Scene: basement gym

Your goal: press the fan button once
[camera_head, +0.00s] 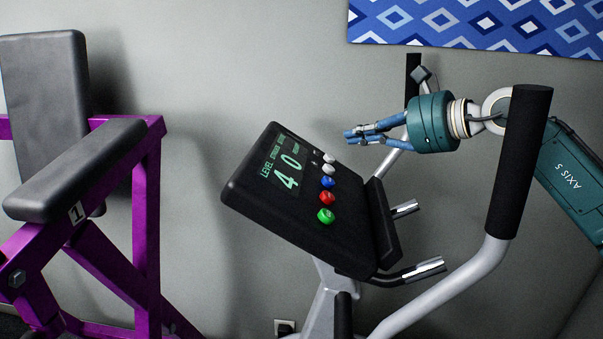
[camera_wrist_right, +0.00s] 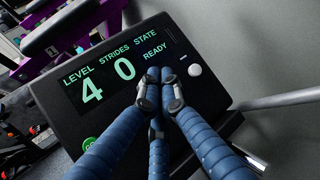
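The black console (camera_head: 250,205) of an exercise machine carries a column of round buttons beside its screen: two white ones, the upper white button (camera_head: 328,157) and the lower white button (camera_head: 328,169), then a blue button (camera_head: 327,182), a red button (camera_head: 327,197) and a green button (camera_head: 325,215). I cannot read which is the fan button. My right gripper (camera_head: 355,136) is above and right of the top button, apart from it, fingers drawn together and empty. In the wrist view, its fingers hide part of the button column; a white button (camera_wrist_right: 194,70) and the green button (camera_wrist_right: 88,143) show.
The screen (camera_wrist_right: 118,68) reads level 4, strides 0, state ready. The machine's upright black handle (camera_head: 519,160) stands close beside my right arm, with another behind the gripper. A purple-framed padded bench (camera_head: 147,220) is at left. The space between bench and console is clear.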

